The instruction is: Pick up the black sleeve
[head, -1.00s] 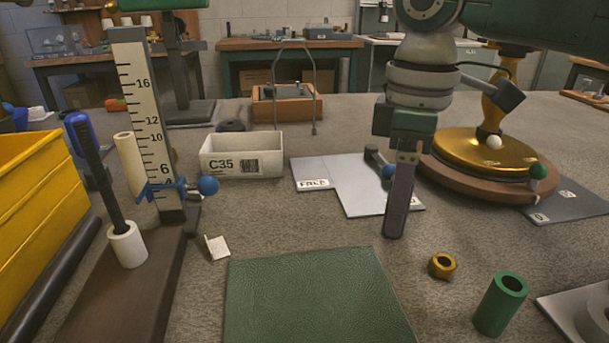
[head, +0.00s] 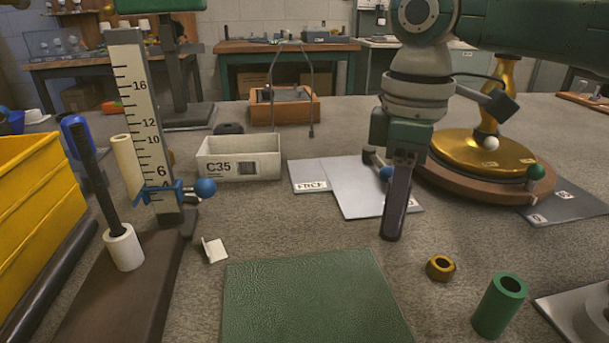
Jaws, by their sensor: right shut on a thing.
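My right gripper (head: 396,215) points straight down right of centre, its long dark lower part ending close above or at the table. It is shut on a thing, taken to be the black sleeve. The dark finger seen side-on and the sleeve cannot be told apart, so I cannot see the sleeve's outline or whether it touches the table. My left gripper is not in view.
A green tube (head: 499,305) and a yellow ring (head: 440,267) stand to the right near the front. A green mat (head: 315,300) lies at front centre. Behind are white cards (head: 345,187), a C35 bin (head: 238,160) and a gold-topped round base (head: 465,155).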

